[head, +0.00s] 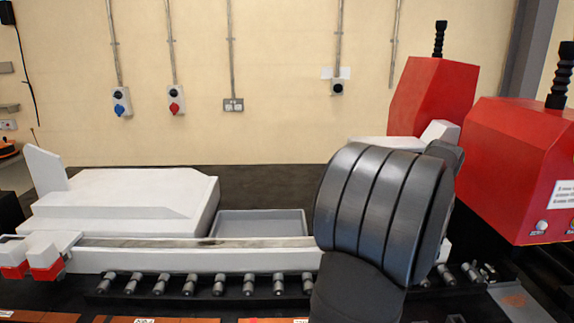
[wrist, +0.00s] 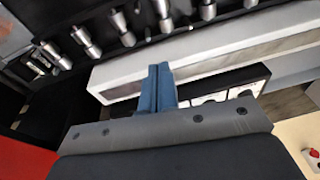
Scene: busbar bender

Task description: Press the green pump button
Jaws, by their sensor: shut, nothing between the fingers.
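I cannot make out a green pump button in either view. My gripper (wrist: 159,72) shows in the wrist view as two blue fingers pressed together, shut and empty. Its tips overlap the white rail (wrist: 215,52) in the picture; I cannot tell whether they touch it. In the head view my dark, rounded arm link stands in front of the machine right of centre. It hides the gripper and part of the machine behind it.
The white machine bed (head: 130,195) lies left, with a grey tray (head: 262,224) beside it. A row of metal rollers (head: 219,284) runs along the front. Red housings (head: 432,95) with black corrugated tops stand right. Wall sockets (head: 174,102) hang behind.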

